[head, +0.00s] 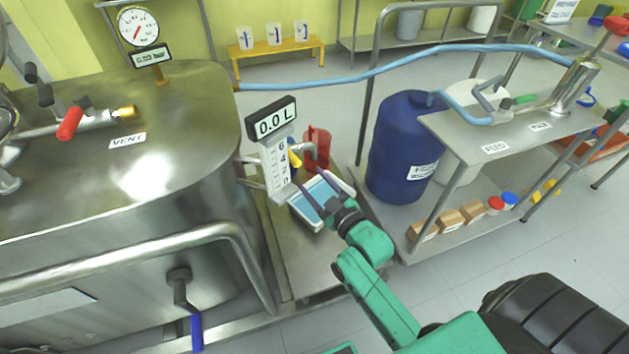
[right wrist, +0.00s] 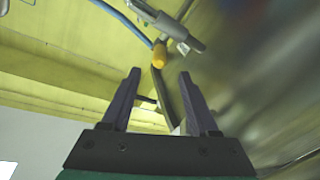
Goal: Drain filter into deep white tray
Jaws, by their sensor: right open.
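The deep white tray (head: 303,222) stands on a low steel platform beside the large steel vessel (head: 185,205). Its inside looks blue, and my right arm covers part of it. My right gripper (head: 308,186) is above the tray, open, with nothing between its fingers. Which part is the filter I cannot tell. My left gripper is not in view.
The gauge (head: 274,124) reads 0.0 L and stands close to the gripper. A red can (head: 316,147) is behind the tray. A blue drum (head: 402,147) and a steel cart (head: 468,128) stand to the right. A blue hose (head: 385,65) crosses above.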

